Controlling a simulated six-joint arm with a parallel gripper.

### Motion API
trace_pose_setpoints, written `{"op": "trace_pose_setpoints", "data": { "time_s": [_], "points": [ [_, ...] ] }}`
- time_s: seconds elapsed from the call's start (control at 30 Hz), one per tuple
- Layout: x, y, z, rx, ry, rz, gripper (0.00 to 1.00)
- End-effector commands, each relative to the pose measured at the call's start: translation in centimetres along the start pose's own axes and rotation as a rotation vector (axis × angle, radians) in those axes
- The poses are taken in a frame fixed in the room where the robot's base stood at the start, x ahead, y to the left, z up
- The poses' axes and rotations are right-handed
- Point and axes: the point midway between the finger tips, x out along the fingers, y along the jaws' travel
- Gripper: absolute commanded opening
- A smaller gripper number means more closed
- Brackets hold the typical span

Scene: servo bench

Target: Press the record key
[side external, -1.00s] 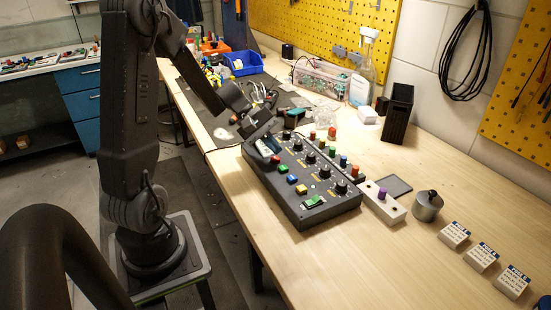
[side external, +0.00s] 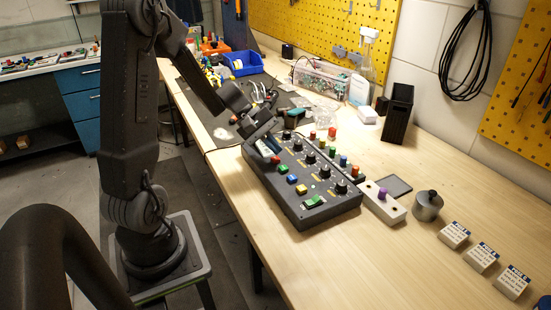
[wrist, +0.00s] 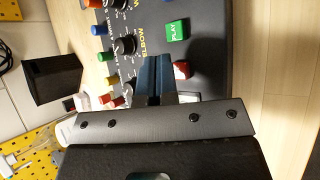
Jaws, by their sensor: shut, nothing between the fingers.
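The dark control console (side external: 312,215) lies on the wooden bench, with a row of coloured keys along its near left side. A red key (side external: 276,158) stands nearest the console's display; its label is not readable. It also shows in the wrist view (wrist: 182,70), partly hidden beside my fingers. The green key marked PLAY (wrist: 177,30) is beyond it, clear of my fingers. My gripper (side external: 268,140) is at the far left end of the console, close to the display. Its fingers are shut and empty in the wrist view (wrist: 154,78). Contact with the panel cannot be told.
Several black knobs (side external: 341,187) and coloured caps (side external: 332,133) line the console. A white block with a purple button (side external: 382,194), a metal weight (side external: 427,206) and labelled blocks (side external: 454,235) stand to the right. The bench front is clear.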

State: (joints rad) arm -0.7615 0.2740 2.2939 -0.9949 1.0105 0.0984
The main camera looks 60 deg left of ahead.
Motion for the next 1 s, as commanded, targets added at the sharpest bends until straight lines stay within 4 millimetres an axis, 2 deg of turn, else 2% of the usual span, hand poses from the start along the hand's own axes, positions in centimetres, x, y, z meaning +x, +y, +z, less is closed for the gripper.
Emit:
{"op": "trace_pose_setpoints", "data": {
  "time_s": [1.0],
  "points": [
    [0.87,-0.64,-0.61,-0.001,-0.001,-0.001,0.0]
  ]
}}
